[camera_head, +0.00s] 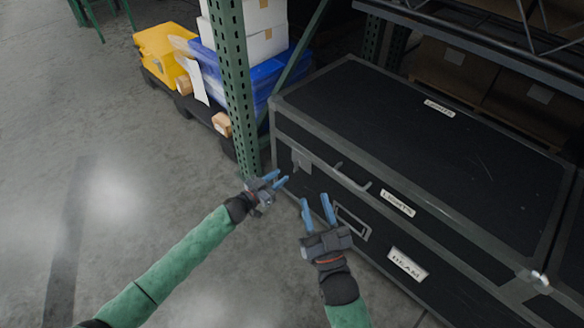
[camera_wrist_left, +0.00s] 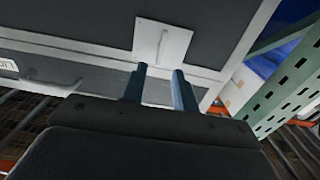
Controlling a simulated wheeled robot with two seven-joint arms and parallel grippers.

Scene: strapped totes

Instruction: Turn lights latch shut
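The lights case (camera_head: 400,110) is a long black trunk with grey edging and a "LIGHTS" label (camera_head: 397,203) on its front. The lights latch (camera_head: 302,158) is a grey plate near the left end of the front. In the left wrist view the latch plate (camera_wrist_left: 172,45) lies just beyond the fingertips, with a thin upright piece in its middle. My left gripper (camera_head: 282,178) is open and empty, pointing at the latch and apart from it; its two fingers (camera_wrist_left: 160,70) show a gap between them. My right gripper (camera_head: 315,199) is open and empty in front of the case, lower and to the right.
A handle (camera_head: 350,180) sits on the front right of the latch. A green perforated rack post (camera_head: 236,80) stands close left of the case. Blue tote (camera_head: 265,75) and yellow cart (camera_head: 163,52) stand behind. Floor at left is clear.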

